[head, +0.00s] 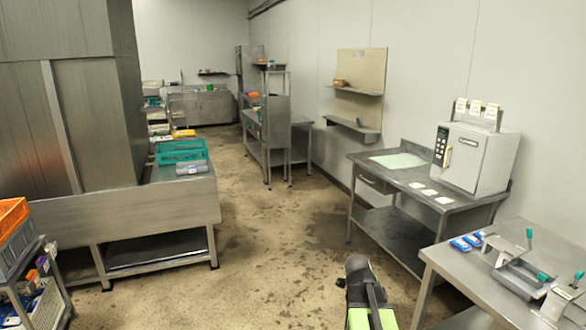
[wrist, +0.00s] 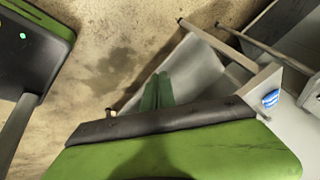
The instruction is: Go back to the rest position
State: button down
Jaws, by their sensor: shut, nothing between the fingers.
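My gripper (wrist: 159,78) shows in the wrist view as two dark green fingers lying side by side, closed and with nothing between them. It hangs over the floor, close beside a grey metal table frame in that view. In the head view, my green and black arm stands up from the bottom edge, right of centre. I cannot make out the fingertips there.
The autoclave (head: 474,160) stands on a steel table (head: 398,172) at the right. A nearer table (head: 450,262) at the lower right holds metal fixtures. A bench (head: 130,215) with a teal crate (head: 181,151) is left. The middle floor (head: 250,215) is clear.

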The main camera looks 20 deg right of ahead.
jog(key=s+a+n+y+p, duration=0.1)
jog(key=a+n+y, duration=0.4)
jog(key=a+n, duration=1.9)
jog(key=a+p, duration=0.1)
jog(key=a, duration=0.6)
jog(key=shift+r, duration=0.15)
